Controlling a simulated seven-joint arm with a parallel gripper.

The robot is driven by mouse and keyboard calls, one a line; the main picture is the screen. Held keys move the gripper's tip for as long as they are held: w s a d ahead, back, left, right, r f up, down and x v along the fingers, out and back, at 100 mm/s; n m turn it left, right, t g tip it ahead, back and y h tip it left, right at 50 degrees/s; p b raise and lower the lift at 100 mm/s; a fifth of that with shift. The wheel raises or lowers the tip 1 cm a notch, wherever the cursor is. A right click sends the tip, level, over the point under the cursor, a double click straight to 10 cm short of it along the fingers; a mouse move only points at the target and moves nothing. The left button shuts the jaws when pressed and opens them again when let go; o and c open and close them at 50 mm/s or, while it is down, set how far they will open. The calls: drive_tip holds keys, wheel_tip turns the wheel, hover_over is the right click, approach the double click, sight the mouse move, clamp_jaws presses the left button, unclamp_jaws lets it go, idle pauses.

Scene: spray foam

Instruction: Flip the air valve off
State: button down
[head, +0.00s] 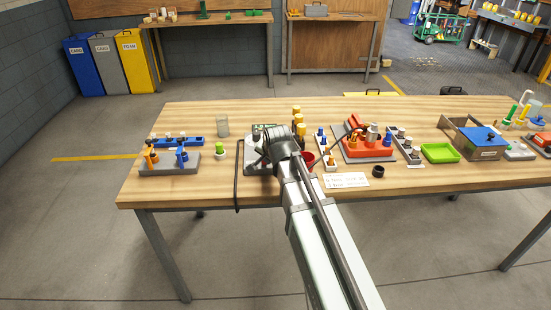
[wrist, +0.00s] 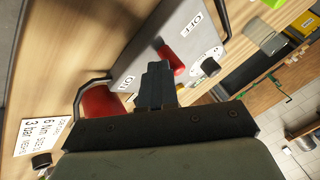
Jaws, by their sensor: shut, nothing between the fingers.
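The air valve is a grey panel (wrist: 140,55) with an ON label at the lower left and an OFF label at the upper right in the wrist view. Its red-gripped lever (wrist: 172,58) slants down and right from a dark pivot between the labels. My gripper (wrist: 157,70) is shut and empty, with its dark fingertips over the panel close beside the red grip, on its left. I cannot tell whether they touch. In the head view the panel (head: 250,157) is partly hidden behind my gripper (head: 270,160) and arm.
A white dial with a black knob (wrist: 209,66) sits right of the lever. A red cup (wrist: 102,101) and a printed card (wrist: 45,124) lie close by. In the head view, a blue rack (head: 180,141) stands left and an orange-red tray (head: 368,149) right.

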sight(250, 161)
drive_tip(key=a+m+h, duration=0.1)
drive_tip(key=w+a+m+h, duration=0.1)
drive_tip(key=a+m, duration=0.1)
drive_tip(key=shift+w+m, duration=0.15)
drive_tip(key=shift+m, duration=0.15)
drive_tip(key=m+h, duration=0.1)
drive_tip(key=w+a+m+h, duration=0.1)
drive_tip(key=shift+w+a+m+g, duration=0.15)
drive_tip(key=shift+a+m+g, duration=0.15)
drive_tip(key=shift+m, duration=0.1)
drive_tip(key=w+m+h, duration=0.1)
drive_tip(key=m, duration=0.1)
drive_tip(key=w+a+m+g+h, duration=0.1)
drive_tip(key=shift+a+m, duration=0.25)
drive_tip(key=shift+m, duration=0.15)
drive_tip(key=shift+w, duration=0.25)
drive_tip(key=shift+w+a, duration=0.15)
drive_tip(key=shift+w, duration=0.1)
drive_tip(key=shift+s, duration=0.1)
drive_tip(key=s, duration=0.4)
drive_tip(key=shift+s+a, duration=0.25)
drive_tip(key=shift+s, duration=0.05)
drive_tip(key=w+v, duration=0.1)
drive_tip(key=v, duration=0.8)
drive_tip(key=shift+a+r, duration=0.45)
drive_tip(key=shift+a, duration=0.05)
drive_tip(key=shift+s, duration=0.1)
